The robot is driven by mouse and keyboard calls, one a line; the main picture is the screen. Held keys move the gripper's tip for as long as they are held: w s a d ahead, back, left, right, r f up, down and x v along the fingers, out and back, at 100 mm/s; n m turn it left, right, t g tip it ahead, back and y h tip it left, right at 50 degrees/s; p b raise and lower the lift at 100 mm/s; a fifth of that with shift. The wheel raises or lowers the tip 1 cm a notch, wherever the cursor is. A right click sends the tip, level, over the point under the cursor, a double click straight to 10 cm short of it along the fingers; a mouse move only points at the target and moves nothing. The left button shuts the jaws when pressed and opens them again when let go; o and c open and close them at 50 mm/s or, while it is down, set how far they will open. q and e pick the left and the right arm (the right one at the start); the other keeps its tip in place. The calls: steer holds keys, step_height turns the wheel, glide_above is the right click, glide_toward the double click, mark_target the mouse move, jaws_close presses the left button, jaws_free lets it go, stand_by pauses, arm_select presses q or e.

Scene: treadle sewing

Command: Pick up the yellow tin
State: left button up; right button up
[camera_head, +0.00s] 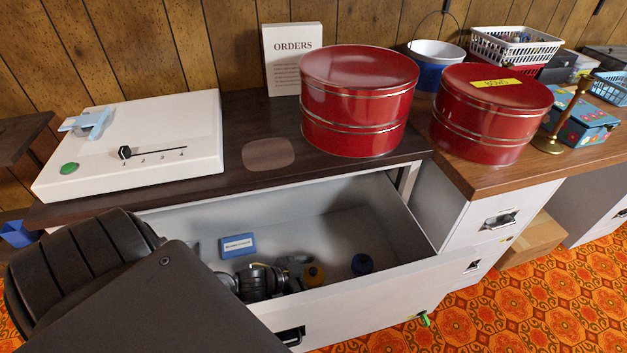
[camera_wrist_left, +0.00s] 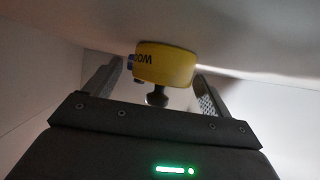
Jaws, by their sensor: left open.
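The yellow tin (camera_head: 315,275) sits inside the open drawer (camera_head: 422,262), near its front wall, partly hidden by my left gripper. My left gripper (camera_head: 293,272) reaches down into the drawer just left of the tin, its fingers open. In the left wrist view the yellow tin (camera_wrist_left: 166,66), with dark lettering on its side, shows beyond and between the two spread fingers. I cannot tell whether either finger touches it. A dark rounded piece (camera_wrist_left: 157,96) shows just below the tin. My right gripper is not in view.
The drawer's walls are close around my wrist. Red round tins (camera_head: 358,100) and a white control panel (camera_head: 140,145) stand on top.

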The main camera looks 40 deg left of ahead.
arm_select(q)
steer(key=c, duration=1.1)
steer(key=shift+r, duration=0.15)
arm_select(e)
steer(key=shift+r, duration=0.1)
